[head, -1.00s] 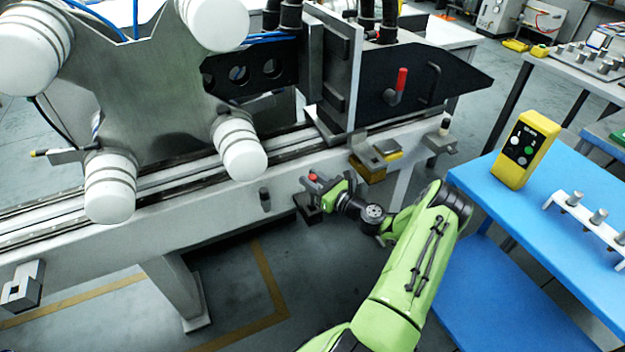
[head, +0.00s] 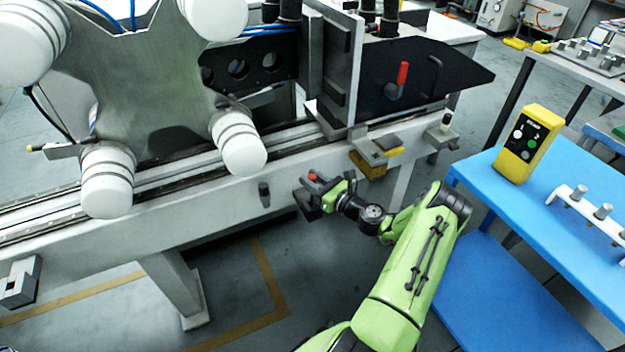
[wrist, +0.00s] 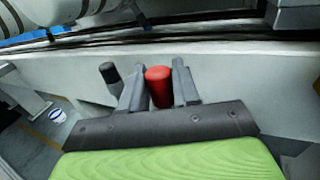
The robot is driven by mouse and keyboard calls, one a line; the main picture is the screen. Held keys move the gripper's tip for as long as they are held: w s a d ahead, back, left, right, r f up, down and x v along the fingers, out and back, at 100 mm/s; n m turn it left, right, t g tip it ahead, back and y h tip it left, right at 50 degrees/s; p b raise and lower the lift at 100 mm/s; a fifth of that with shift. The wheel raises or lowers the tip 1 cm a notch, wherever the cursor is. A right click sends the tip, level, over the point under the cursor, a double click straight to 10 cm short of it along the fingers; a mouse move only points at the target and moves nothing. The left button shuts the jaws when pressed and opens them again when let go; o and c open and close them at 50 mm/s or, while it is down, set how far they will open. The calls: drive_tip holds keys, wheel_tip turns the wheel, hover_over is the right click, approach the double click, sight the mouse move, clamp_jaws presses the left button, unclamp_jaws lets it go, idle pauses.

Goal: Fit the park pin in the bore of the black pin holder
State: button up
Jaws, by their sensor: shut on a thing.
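The park pin shows as a red head (head: 312,177), also seen in the wrist view (wrist: 158,86). My gripper (head: 316,184) is shut on it, with one grey finger on each side of the red head in the wrist view. The bore and the pin's lower end are hidden, so I cannot tell whether the pin is in the bore.
A yellow and grey block (head: 370,160) juts out on the right. A blue table (head: 560,230) with a yellow button box (head: 529,146) stands further right.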

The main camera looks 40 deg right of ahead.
drive_tip(key=shift+f+b, duration=1.4)
drive_tip(key=shift+f, duration=0.4)
drive_tip(key=o, duration=1.1)
drive_tip(key=shift+s, duration=0.1)
drive_tip(key=s+p, duration=0.1)
drive_tip(key=s, duration=0.4)
drive_tip(key=s+p, duration=0.1)
drive_tip(key=s, duration=0.4)
drive_tip(key=s+d+p, duration=0.1)
drive_tip(key=s, duration=0.4)
drive_tip(key=shift+s+d+p, duration=0.1)
drive_tip(key=shift+s+p, duration=0.2)
drive_tip(key=shift+p, duration=0.05)
